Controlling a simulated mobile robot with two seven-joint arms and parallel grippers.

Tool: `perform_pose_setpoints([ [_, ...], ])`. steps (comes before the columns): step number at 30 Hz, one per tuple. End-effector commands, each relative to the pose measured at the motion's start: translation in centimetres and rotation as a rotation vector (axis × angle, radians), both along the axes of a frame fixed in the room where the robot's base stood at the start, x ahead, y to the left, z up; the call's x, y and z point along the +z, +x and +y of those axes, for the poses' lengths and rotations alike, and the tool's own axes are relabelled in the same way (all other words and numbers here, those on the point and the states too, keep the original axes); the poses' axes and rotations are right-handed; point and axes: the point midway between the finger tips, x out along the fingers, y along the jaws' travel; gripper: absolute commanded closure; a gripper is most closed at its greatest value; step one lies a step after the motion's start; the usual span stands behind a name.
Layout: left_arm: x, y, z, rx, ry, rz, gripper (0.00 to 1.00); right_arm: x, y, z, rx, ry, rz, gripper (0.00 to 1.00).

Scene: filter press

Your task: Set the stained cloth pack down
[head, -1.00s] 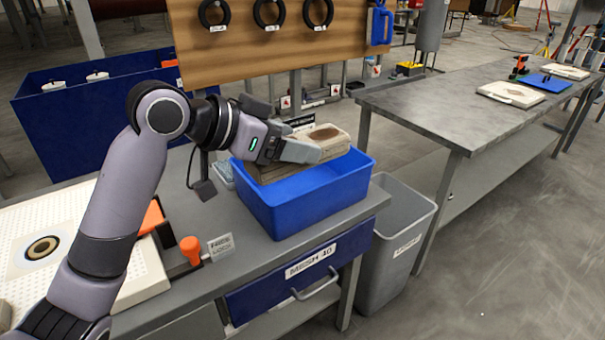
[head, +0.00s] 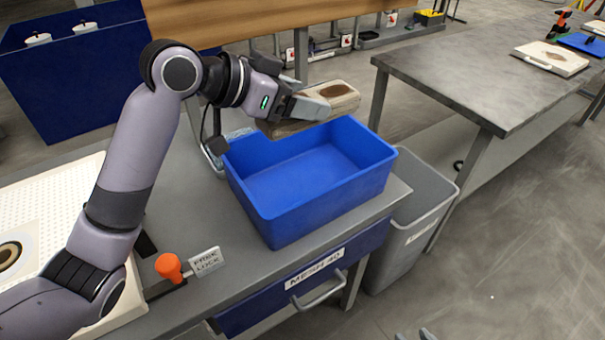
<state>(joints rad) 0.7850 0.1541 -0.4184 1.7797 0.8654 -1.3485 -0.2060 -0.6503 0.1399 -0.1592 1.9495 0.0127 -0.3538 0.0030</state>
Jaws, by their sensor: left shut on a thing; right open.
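The stained cloth pack (head: 340,97) is a beige block with a brown stain on its top. My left gripper (head: 312,106) is shut on it from the left. The pack is held, slightly tilted, above the back part of an open blue bin (head: 280,226). The bin floor in view is bare and empty. The fingers hide part of the pack's side. The tips of my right gripper (head: 414,335) show at the bottom edge, apart and empty, in front of the bench.
The bin stands on a grey bench with a "MESH 40" drawer (head: 316,281). A grey waste bin (head: 418,204) stands to its right. An orange knob (head: 168,267) and a small sign (head: 206,261) are at the front left. A metal table (head: 470,80) is beyond, largely clear nearby.

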Motion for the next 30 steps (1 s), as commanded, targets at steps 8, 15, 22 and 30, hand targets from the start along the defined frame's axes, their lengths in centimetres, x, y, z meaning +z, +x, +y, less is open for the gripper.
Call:
perform_pose_setpoints([
  [8, -7.9, -0.1, 0.0, 0.002, -0.001, 0.007, 0.63, -0.3, -0.1, 0.0, 0.001, 0.0, 0.002, 0.57],
  [15, -11.7, 0.0, 0.0, 0.002, -0.002, 0.0, 0.63, -0.5, -0.1, 0.0, 0.001, 0.0, 0.002, 0.57],
  [22, -14.3, 0.0, 0.0, 0.002, 0.0, 0.004, 0.63, -0.6, -0.1, 0.0, 0.001, 0.0, 0.002, 0.57],
  [30, -16.4, 0.1, 0.0, 0.002, -0.001, -0.002, 0.63, -0.6, 0.0, 0.0, 0.0, 0.0, 0.001, 0.57],
])
